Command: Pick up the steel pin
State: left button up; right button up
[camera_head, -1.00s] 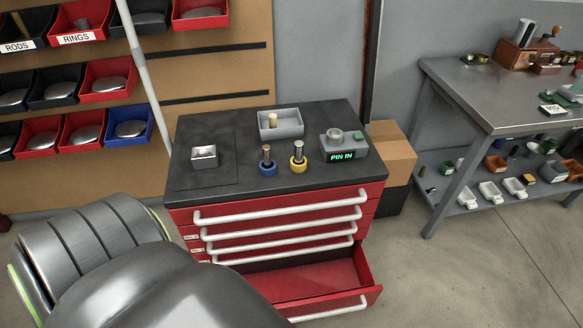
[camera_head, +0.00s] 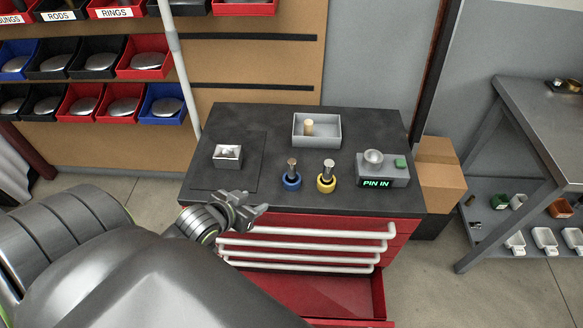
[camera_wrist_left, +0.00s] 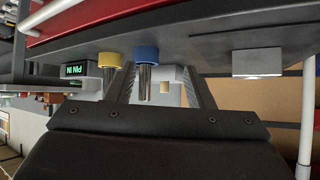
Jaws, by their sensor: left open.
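Two upright metal pins stand on the dark cabinet top. One (camera_head: 292,166) sits in a blue ring (camera_head: 291,183) and looks duller; the other (camera_head: 328,169) sits in a yellow ring (camera_head: 326,185) and looks brighter silver. I cannot tell which one is the steel pin. My left gripper (camera_head: 254,203) is open and empty at the cabinet's front edge, left of and nearer than both rings. In the left wrist view, which is upside down, the blue-ring pin (camera_wrist_left: 145,84) shows between the open fingers (camera_wrist_left: 160,70), apart from them. My right gripper is out of view.
A grey tray (camera_head: 331,140) with a tan peg (camera_head: 309,127) stands behind the pins. A grey device (camera_head: 397,177) reading "PIN IN" is on the right. A small metal block (camera_head: 227,156) is on the left. White drawer handles (camera_head: 300,247) and an open bottom drawer are below.

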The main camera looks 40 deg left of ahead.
pick_arm(q)
jog(key=t+h, duration=0.1)
jog(key=t, duration=0.1)
send_near(295, 169)
jog(key=w+f, duration=0.2)
jog(key=w+a+f, duration=0.1)
jog(key=w+f, duration=0.1)
jog(key=w, duration=0.1)
jog(key=shift+a+f, duration=0.1)
jog(key=shift+f, duration=0.1)
jog(key=shift+x, duration=3.15)
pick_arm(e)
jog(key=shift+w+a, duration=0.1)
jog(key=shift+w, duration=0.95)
pick_arm(q)
jog(key=shift+c, duration=0.6)
jog(key=shift+r, duration=0.1)
grip_shut()
